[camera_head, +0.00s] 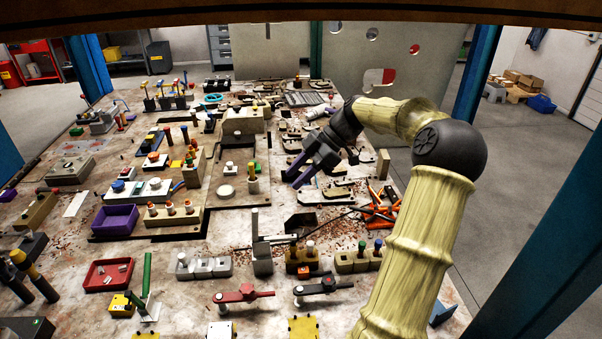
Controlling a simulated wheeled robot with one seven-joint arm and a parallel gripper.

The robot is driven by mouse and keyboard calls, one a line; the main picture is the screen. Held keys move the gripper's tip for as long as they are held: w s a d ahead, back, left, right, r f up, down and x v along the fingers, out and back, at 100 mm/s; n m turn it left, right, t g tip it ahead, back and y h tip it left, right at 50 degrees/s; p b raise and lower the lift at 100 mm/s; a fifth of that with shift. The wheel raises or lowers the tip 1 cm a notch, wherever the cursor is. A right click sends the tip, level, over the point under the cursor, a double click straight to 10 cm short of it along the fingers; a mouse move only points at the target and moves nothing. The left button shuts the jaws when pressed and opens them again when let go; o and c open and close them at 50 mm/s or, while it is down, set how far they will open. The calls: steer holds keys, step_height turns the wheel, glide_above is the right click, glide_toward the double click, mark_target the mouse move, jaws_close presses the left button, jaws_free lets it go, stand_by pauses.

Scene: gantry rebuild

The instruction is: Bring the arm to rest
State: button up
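My arm rises from the lower right of the head view and bends at a dark round elbow joint. The forearm reaches left over the right side of the cluttered worktable (165,325). My gripper (292,179) is dark with purplish fingers that point down and left, above the middle right of the table. Its fingers look spread apart with nothing between them. I cannot tell its exact height above the table.
A purple tray (115,219) and a red tray (108,275) lie at the left. Orange-handled tools (378,212) lie close to my arm. Red (243,295) and black (322,287) levers are in front. Grey panels (385,65) stand behind; blue posts (545,235) flank the table.

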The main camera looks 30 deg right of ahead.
steer(key=shift+d+r, duration=0.3)
stand_by(0.4)
steer(key=s+a+f+m+g+h, duration=0.2)
steer(key=a+f+m+h, duration=0.25)
steer(key=a+f, duration=0.6)
steer(key=s+a+f+m+t+h, duration=0.1)
steer(key=s+a+m+h, duration=0.3)
steer(key=s+a+m, duration=0.6)
steer(key=s+a+t, duration=0.1)
steer(key=s+a, duration=0.1)
steer(key=s, duration=0.1)
steer(key=shift+s+a, duration=0.25)
